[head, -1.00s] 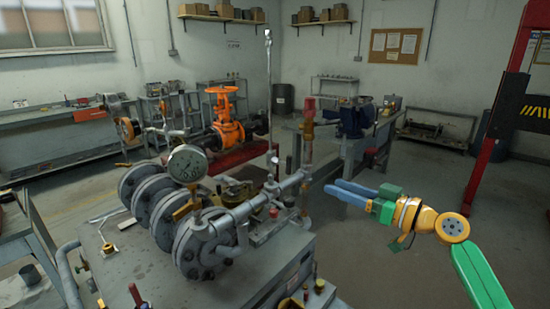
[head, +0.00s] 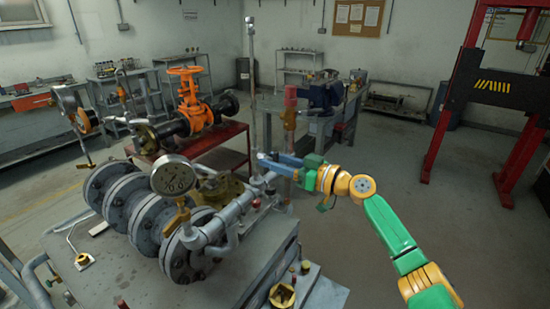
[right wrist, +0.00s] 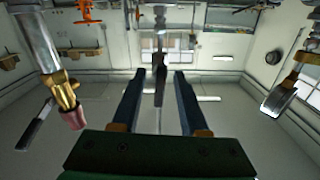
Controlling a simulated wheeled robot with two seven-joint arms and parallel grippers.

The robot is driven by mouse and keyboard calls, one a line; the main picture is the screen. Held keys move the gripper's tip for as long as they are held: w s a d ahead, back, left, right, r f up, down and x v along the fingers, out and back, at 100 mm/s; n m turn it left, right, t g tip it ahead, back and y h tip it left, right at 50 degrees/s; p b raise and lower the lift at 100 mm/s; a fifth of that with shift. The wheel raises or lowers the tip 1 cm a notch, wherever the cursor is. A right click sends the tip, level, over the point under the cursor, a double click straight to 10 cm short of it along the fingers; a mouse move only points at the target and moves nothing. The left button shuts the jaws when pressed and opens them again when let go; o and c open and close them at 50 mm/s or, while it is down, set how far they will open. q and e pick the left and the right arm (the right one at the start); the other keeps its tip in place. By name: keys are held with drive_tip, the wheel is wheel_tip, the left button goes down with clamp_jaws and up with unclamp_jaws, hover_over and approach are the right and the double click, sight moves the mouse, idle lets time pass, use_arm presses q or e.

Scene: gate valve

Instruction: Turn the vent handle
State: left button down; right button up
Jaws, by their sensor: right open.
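My right gripper (head: 268,160) comes in from the right, its blue fingers level with the pipe end beside a tall upright grey rod (head: 251,85). In the right wrist view my right gripper (right wrist: 160,85) is open. A slim grey upright piece (right wrist: 159,75), which looks like a handle or rod, shows between its two fingers. I cannot tell whether it is the vent handle or how deep between the fingers it sits. No contact is visible. The fingertips partly hide the fittings there in the head view. My left gripper is not in view.
A red-topped brass fitting (head: 290,100) stands upright close behind my gripper. A pressure gauge (head: 173,176) and the flanged grey body (head: 180,255) lie to the left. An orange gate valve (head: 188,92) is farther back. Floor at the right (head: 450,220) is clear.

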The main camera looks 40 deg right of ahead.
drive_tip(key=shift+s, duration=0.15)
drive_tip(key=shift+c, duration=0.2)
drive_tip(key=shift+s+d, duration=0.1)
clamp_jaws()
drive_tip(key=m, duration=0.3)
drive_tip(key=shift+b, duration=0.35)
drive_tip(key=m, duration=0.3)
drive_tip(key=shift+r+m, duration=0.1)
drive_tip(key=shift+m, duration=0.3)
drive_tip(key=m+p, duration=0.1)
drive_tip(key=m, duration=0.3)
drive_tip(key=shift+r+m, duration=0.1)
drive_tip(key=shift+m, duration=0.2)
drive_tip(key=m+p, duration=0.2)
drive_tip(key=m, duration=0.3)
drive_tip(key=shift+m+p, duration=0.35)
drive_tip(key=shift+m, duration=0.15)
